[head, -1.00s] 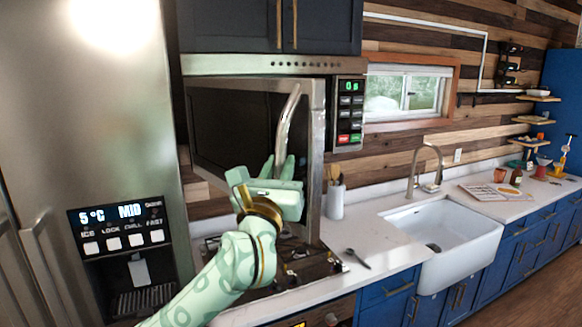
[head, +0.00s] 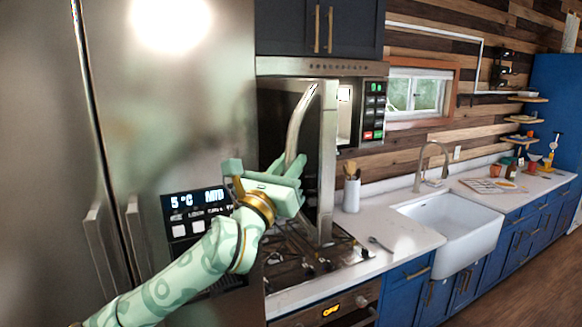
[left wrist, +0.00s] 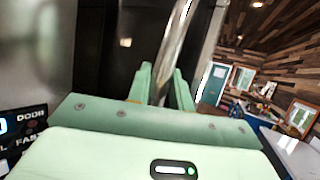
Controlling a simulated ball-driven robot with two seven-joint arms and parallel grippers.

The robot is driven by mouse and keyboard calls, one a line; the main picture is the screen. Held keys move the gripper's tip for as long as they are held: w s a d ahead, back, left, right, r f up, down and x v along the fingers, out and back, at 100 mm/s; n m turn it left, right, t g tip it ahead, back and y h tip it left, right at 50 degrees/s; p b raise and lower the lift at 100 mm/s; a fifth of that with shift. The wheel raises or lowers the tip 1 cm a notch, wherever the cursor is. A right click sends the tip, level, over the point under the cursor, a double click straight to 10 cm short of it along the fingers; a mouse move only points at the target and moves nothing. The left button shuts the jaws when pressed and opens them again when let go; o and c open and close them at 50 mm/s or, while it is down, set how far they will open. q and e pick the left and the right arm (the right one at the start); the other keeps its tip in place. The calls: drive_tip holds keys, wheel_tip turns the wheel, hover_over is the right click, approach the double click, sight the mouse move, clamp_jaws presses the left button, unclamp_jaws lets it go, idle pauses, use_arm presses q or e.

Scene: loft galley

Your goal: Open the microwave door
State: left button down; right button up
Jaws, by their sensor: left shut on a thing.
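The microwave (head: 376,90) hangs above the stove, with its control panel at the right. Its door (head: 328,150) stands partly open, swung out from the body, and a lit strip of the interior shows between door and panel. The curved metal handle (head: 297,125) is on the door's near edge. My left gripper (head: 283,165) is shut on the lower part of the handle. In the left wrist view the handle (left wrist: 176,50) runs up between the two green fingers. My right gripper is not in view.
A steel fridge (head: 160,110) stands close on the left. The stove (head: 300,255) lies below the door. A utensil crock (head: 351,195), a dark spoon (head: 380,244) and the white sink (head: 455,228) are on the counter to the right.

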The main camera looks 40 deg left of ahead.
use_arm(q)
drive_tip(key=shift+r, duration=0.25)
drive_tip(key=c, duration=1.3)
unclamp_jaws()
drive_tip(key=shift+a+f, duration=0.1)
drive_tip(key=shift+a, duration=0.05)
drive_tip(key=shift+s+f, duration=0.35)
drive_tip(key=p+v, duration=0.8)
drive_tip(key=v, duration=0.7)
drive_tip(key=shift+s, duration=0.2)
